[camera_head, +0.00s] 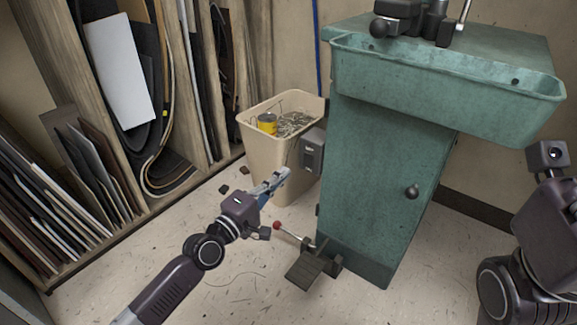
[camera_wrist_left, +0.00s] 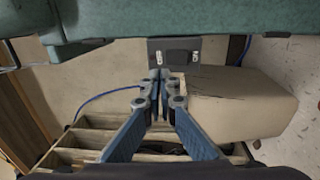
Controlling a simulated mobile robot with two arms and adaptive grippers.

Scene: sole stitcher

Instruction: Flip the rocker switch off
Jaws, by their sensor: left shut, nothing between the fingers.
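The rocker switch (camera_head: 310,155) is a small dark rocker on a grey box on the left side of the green cabinet (camera_head: 385,150). In the left wrist view the dark rocker (camera_wrist_left: 182,57) sits on its plate between small white labels, one at each end; the right one looks like "ON" upside down. Which end is pressed in, I cannot tell. My left gripper (camera_head: 282,174) is shut and empty, just left of and below the box in the head view. Its fingertips (camera_wrist_left: 158,78) show close to the plate's edge in the wrist view; contact is unclear. My right gripper is not visible.
A beige bin (camera_head: 268,180) with scraps and a yellow can stands behind my left gripper, beside the cabinet. A foot pedal (camera_head: 310,265) and a red-knobbed lever (camera_head: 277,226) are low in front. A wooden rack (camera_head: 185,90) of sheets fills the left. The floor at front left is mostly clear.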

